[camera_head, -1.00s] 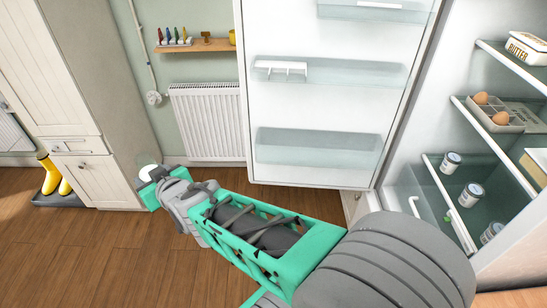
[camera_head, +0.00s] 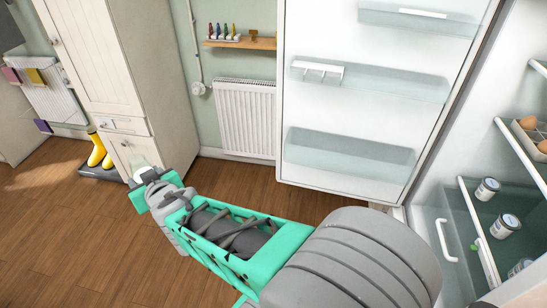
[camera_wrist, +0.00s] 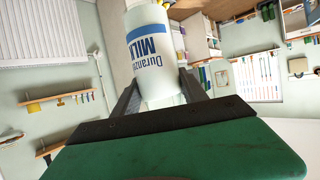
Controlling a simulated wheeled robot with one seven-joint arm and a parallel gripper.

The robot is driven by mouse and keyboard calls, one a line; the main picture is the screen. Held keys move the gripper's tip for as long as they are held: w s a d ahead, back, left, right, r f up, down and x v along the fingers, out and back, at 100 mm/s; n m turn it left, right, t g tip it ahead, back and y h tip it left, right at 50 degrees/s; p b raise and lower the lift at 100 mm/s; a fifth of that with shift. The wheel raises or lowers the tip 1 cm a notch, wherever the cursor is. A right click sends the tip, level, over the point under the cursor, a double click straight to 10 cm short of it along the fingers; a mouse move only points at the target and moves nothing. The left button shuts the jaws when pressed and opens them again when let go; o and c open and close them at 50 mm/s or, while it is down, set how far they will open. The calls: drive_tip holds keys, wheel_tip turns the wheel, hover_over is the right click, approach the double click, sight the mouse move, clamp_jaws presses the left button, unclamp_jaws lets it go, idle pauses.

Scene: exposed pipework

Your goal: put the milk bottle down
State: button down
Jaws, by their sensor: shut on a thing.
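The milk bottle (camera_wrist: 152,50) is white with blue lettering and a blue band, and fills the top middle of the wrist view. My gripper (camera_wrist: 158,92) is shut on it, with one dark finger on each side. In the head view my gripper (camera_head: 146,174) is at the end of my outstretched arm, in front of the cream cupboard. Only a small white part of the bottle (camera_head: 140,172) shows there; the rest is hidden behind the gripper.
The fridge door (camera_head: 370,110) stands open right of my arm, with door shelves. Fridge shelves hold cans (camera_head: 487,190) and eggs. A radiator (camera_head: 246,118) is on the wall behind. Yellow boots (camera_head: 97,150) stand on a dark tray by the cupboard (camera_head: 125,75). Wooden floor (camera_head: 60,235) at left is clear.

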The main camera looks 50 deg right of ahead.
drive_tip(key=s+d+m+g+h+b, duration=0.15)
drive_tip(key=s+d+m+h, duration=0.3)
drive_tip(key=d, duration=0.75)
drive_tip(key=s+d+r+m+g+h+b, duration=0.1)
drive_tip(key=s+d+r+m+g+h, duration=0.15)
drive_tip(key=s+d+m+g, duration=0.55)
drive_tip(key=s+d+r+m+g+h+b, duration=0.1)
drive_tip(key=s+d+m+g+h, duration=0.3)
drive_tip(key=s+d, duration=0.9)
drive_tip(key=p, duration=0.5)
hover_over(321, 132)
drive_tip(key=a, duration=0.6)
drive_tip(key=shift+n, duration=0.25)
drive_tip(key=f, duration=0.3)
drive_tip(key=f+p, duration=0.1)
drive_tip(key=f, duration=0.3)
drive_tip(key=d+f+p, duration=0.1)
drive_tip(key=f, duration=0.3)
drive_tip(key=shift+w, duration=0.15)
